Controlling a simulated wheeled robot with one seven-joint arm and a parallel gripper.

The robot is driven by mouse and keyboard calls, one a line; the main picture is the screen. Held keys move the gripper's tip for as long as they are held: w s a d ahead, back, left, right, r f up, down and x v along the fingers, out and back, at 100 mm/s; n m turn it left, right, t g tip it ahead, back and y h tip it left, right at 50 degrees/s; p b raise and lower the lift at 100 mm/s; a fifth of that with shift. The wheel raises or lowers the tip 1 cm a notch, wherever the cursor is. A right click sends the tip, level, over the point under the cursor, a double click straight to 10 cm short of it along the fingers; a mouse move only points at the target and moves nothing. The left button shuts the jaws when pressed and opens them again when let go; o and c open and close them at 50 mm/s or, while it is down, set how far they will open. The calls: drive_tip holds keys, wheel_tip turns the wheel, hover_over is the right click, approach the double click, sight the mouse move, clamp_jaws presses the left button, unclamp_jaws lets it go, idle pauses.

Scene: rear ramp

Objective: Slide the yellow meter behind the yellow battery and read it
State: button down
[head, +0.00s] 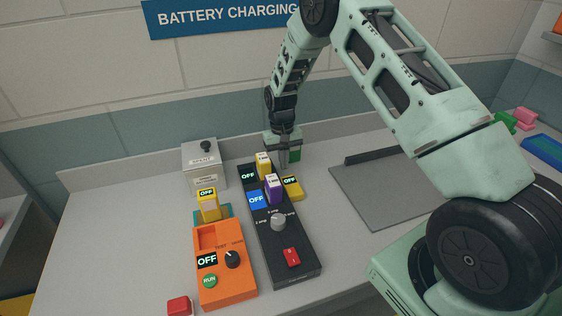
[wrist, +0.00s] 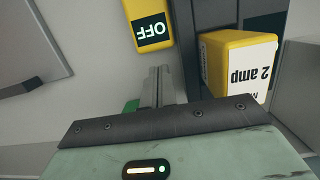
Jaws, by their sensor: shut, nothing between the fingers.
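A yellow meter (head: 292,188) with a small dark screen reading OFF lies on the worktop, just right of the black charger (head: 283,242). It also shows at the top of the wrist view (wrist: 148,25), its screen upside down. A yellow battery (head: 263,163) stands in the charger's far bay; the wrist view shows its white label reading "2 amp" (wrist: 237,62). My gripper (head: 284,163) is shut and empty, pointing down behind the meter and right of the battery. In the wrist view its closed fingers (wrist: 158,85) appear apart from the battery; contact with the meter is unclear.
A purple battery (head: 273,188) stands in the charger. Another yellow unit reading OFF (head: 208,205) stands behind the orange tester (head: 224,265). A grey box (head: 204,165) is at the back left. A green item (head: 295,154) is partly hidden behind my gripper. A grey mat (head: 385,195) lies right.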

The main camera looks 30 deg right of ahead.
drive_tip(key=shift+w+d+b, duration=0.2)
drive_tip(key=shift+w+b, duration=0.05)
drive_tip(key=shift+w, duration=0.6)
drive_tip(key=shift+w+d+b, duration=0.15)
drive_tip(key=shift+w+b, duration=0.1)
drive_tip(key=shift+w, duration=0.55)
